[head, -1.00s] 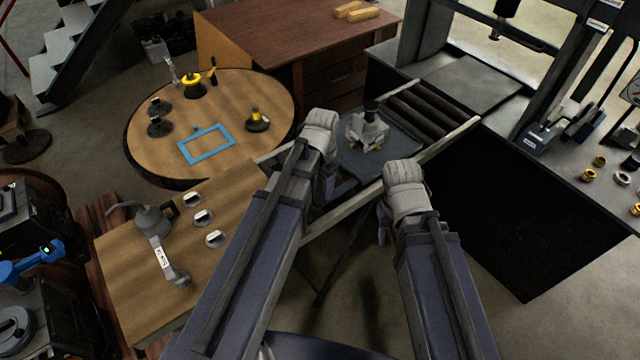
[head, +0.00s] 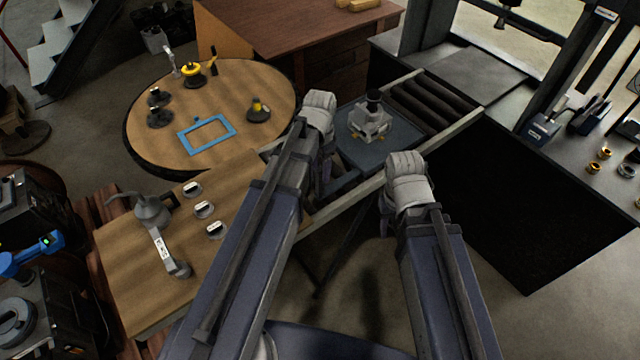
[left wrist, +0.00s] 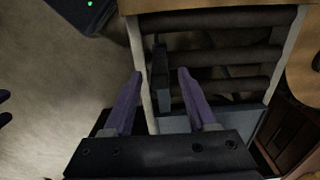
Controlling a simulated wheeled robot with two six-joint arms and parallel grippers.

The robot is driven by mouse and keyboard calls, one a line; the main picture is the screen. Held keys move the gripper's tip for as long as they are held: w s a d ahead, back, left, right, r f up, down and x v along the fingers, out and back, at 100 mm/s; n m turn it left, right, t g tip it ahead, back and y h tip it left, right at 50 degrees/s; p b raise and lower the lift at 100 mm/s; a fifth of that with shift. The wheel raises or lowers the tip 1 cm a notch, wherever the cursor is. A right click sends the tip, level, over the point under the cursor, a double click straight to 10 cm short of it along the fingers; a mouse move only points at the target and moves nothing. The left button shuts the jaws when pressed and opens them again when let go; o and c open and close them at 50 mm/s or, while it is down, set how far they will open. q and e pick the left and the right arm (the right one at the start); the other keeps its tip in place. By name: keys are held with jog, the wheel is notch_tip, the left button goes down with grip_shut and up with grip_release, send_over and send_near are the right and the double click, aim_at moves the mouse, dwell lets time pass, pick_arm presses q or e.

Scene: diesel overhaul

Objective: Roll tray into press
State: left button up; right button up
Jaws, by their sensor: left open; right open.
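The blue-grey tray (head: 345,146) lies on a roller track between two pale rails and carries a grey metal part (head: 370,122). The press (head: 570,85) stands at the upper right, past the bare rollers (head: 425,104). My left gripper (head: 325,185) is at the tray's near end, partly hidden by its arm. In the left wrist view its open fingers (left wrist: 158,88) stand either side of an upright dark grey bar (left wrist: 162,78), apparently a tray handle; part of the tray (left wrist: 190,124) shows below. My right gripper (head: 385,222) is open and empty, outside the right rail.
A wooden bench (head: 150,270) with a dark can and several small pieces adjoins the track on the left. A round table (head: 215,95) with a blue frame stands behind it. A dark cabinet side (head: 520,210) is right of the track. The rollers beyond the tray are clear.

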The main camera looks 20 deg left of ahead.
aim_at(320, 182)
pick_arm(q)
notch_tip(320, 182, down, 7)
jog(key=b, duration=0.6)
jog(key=shift+r, duration=0.2)
grip_shut()
dwell(1.0)
